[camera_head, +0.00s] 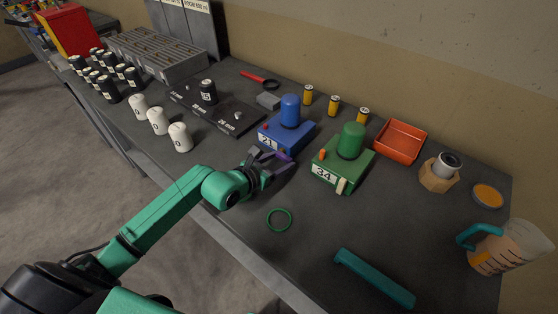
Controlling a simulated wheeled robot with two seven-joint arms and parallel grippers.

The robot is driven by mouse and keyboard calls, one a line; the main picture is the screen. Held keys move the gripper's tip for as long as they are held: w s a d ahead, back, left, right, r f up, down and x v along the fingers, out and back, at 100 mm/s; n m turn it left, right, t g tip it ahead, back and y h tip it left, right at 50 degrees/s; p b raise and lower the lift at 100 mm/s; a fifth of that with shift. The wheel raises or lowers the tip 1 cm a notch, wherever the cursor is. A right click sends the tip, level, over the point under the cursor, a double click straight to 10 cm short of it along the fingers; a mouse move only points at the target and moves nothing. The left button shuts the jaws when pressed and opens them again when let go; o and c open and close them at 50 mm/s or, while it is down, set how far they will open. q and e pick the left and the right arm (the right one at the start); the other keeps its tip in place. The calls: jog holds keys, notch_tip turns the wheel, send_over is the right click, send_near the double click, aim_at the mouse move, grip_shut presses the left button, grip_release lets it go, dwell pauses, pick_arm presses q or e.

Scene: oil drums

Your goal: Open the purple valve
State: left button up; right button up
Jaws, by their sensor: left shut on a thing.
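The purple valve (285,156) is a small handle at the front of the blue base (291,137), which bears the number 21 and carries a blue drum (290,110). Only a little of the valve shows, because the fingers partly cover it. My left gripper (273,160) reaches in from the lower left and is shut on the purple valve. A red knob sits at the left side of the blue base. My right gripper is not in view.
A green base (343,166) marked 34 with a green drum stands just to the right. A green ring (279,220) and a teal bar (374,278) lie in front. An orange tray (400,141), a pitcher (508,248) and several white canisters (158,121) stand around.

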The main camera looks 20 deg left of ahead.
pick_arm(q)
jog(key=o, duration=1.1)
jog(key=b+v, duration=0.1)
jog(key=v, duration=1.2)
jog(key=shift+s+a, duration=0.15)
jog(key=shift+s, duration=0.05)
jog(key=shift+s+a+r, duration=0.15)
jog(key=shift+s+r, duration=0.15)
jog(key=shift+s, duration=0.15)
